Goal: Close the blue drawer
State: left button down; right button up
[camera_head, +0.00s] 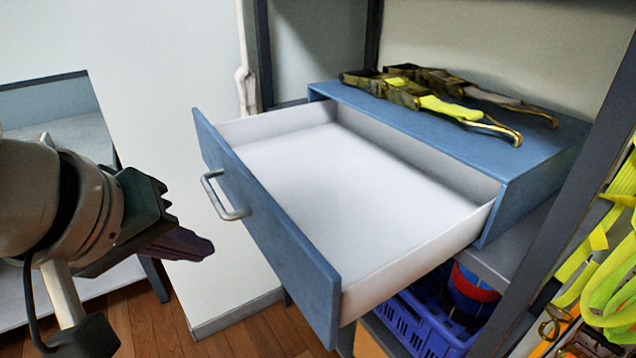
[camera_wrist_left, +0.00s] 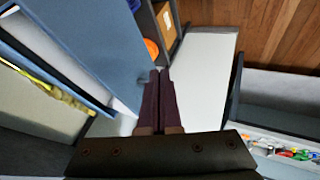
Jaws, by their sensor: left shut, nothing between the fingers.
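The blue drawer (camera_head: 262,230) is pulled far out of its blue cabinet (camera_head: 545,150) in the head view. Its white inside is empty, and a grey bar handle (camera_head: 222,200) is on its front. My left gripper (camera_head: 205,247) is shut and empty, in front of the drawer and left of the handle, apart from it in the picture. In the left wrist view the shut fingers (camera_wrist_left: 160,82) show beside a large blue panel (camera_wrist_left: 85,35), which seems to be the drawer front. My right gripper is not in view.
Ratchet straps (camera_head: 435,95) lie on top of the cabinet. A blue plastic crate (camera_head: 425,325) stands below the drawer. Yellow-green straps (camera_head: 610,265) hang at the right. A white panel (camera_head: 180,150) stands behind my left gripper, over a wooden floor (camera_head: 250,335).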

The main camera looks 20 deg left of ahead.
aim_at(265, 247)
pick_arm(q)
jog(key=w+d+f, duration=0.1)
jog(key=w, duration=0.1)
jog(key=w+f, duration=0.1)
jog(key=w, duration=0.1)
jog(key=w+d+f, duration=0.1)
jog(key=w+f, duration=0.1)
jog(key=shift+d+p, duration=0.3)
jog(key=shift+d, duration=0.05)
jog(key=shift+w+d, duration=0.1)
